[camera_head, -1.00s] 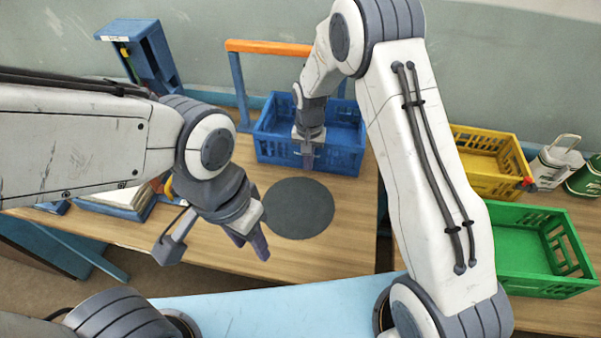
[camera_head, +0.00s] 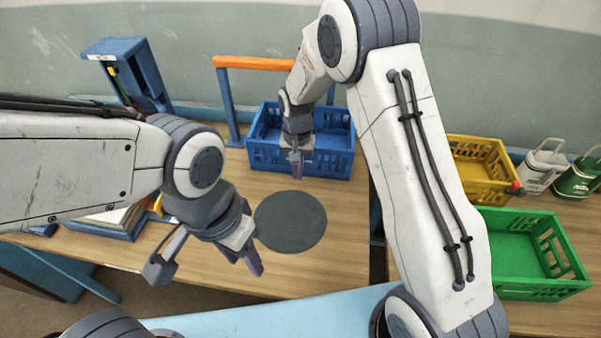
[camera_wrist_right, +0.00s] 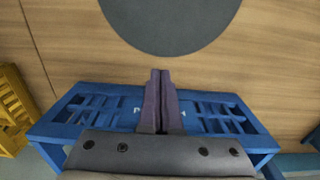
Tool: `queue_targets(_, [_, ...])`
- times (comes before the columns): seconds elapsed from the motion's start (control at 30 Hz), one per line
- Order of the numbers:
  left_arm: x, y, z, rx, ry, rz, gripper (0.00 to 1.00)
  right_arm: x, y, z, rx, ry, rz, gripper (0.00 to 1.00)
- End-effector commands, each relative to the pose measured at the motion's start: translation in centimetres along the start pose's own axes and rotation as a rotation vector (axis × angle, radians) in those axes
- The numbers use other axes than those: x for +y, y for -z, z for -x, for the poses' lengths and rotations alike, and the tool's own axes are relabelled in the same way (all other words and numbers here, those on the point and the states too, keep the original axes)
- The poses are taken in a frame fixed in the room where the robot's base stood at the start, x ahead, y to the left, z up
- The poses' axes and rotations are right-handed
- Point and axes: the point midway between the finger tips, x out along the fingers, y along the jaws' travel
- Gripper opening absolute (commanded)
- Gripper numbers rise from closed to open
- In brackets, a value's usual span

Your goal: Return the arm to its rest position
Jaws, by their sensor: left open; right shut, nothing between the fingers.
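My right gripper (camera_head: 296,165) is shut and empty. In the head view it hangs in front of the near wall of the blue crate (camera_head: 338,165), above the table behind the dark round mat (camera_head: 291,222). In the right wrist view its two fingers (camera_wrist_right: 160,75) lie side by side, with the blue crate (camera_wrist_right: 90,100) around and below them and the round mat (camera_wrist_right: 170,20) beyond. My left gripper (camera_head: 254,262) is open and empty, low over the table at the left front of the mat.
A yellow crate (camera_head: 470,183) and a green crate (camera_head: 555,291) stand at the right. Green and white canisters (camera_head: 541,166) are at the far right. A blue stand (camera_head: 147,75) and an orange-topped rail (camera_head: 255,63) stand at the back. The mat is bare.

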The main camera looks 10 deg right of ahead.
Motion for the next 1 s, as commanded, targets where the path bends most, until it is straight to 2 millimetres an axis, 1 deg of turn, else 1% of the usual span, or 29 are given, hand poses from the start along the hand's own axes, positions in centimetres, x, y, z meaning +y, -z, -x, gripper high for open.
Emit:
queue_targets(0.03, [0.0,0.0,-0.6,-0.001,0.0,0.0,0.45,0.0,0.1,1.0,0.002,0.001,0.0,0.0])
queue_targets(0.1, [-0.1,-0.1,-0.8,-0.002,0.0,0.0,0.45,0.0,0.0,2.5,0.001,0.001,0.0,0.0])
queue_targets(0.2, [-0.1,-0.1,-1.1,-0.001,0.0,0.0,0.45,0.1,0.0,4.5,0.0,0.0,0.0,0.0])
queue_targets(0.3, [-0.1,-0.1,-1.2,-0.001,0.0,0.0,0.45,0.0,0.0,5.9,-0.001,-0.001,0.0,0.0])
queue_targets(0.4, [-0.1,-0.1,-1.3,-0.001,0.0,0.0,0.45,0.1,0.0,6.8,-0.003,-0.002,0.0,0.0])
queue_targets(0.6, [-0.1,-0.1,-1.3,-0.001,0.0,0.0,0.45,0.1,-0.1,7.3,-0.005,-0.003,0.001,0.0])
queue_targets(0.67, [-0.1,-0.1,-1.3,-0.001,0.0,0.0,0.45,-0.1,-0.5,7.7,-0.004,-0.001,0.015,0.0])
queue_targets(0.77, [-0.1,-0.1,-1.3,-0.001,0.0,0.0,0.45,-0.7,-2.8,9.1,-0.001,0.007,0.083,0.0])
queue_targets(0.83, [-0.1,-0.1,-1.3,-0.001,0.0,0.0,0.45,-1.1,-5.7,10.7,0.001,0.016,0.171,0.0])
queue_targets(0.87, [-0.1,-0.1,-1.3,-0.001,0.0,0.0,0.45,-1.2,-7.3,11.4,0.002,0.021,0.217,0.0])
queue_targets(0.9, [-0.1,-0.1,-1.3,-0.001,0.0,0.0,0.45,-1.2,-9.6,12.4,0.004,0.028,0.285,0.0])
queue_targets(0.97, [-0.1,-0.1,-1.3,-0.001,0.0,0.0,0.45,-0.9,-13.2,13.6,0.006,0.038,0.393,0.0])
queue_targets(1.0, [-0.1,-0.1,-1.3,-0.001,0.0,0.0,0.45,-0.5,-15.5,14.3,0.007,0.046,0.464,0.0])
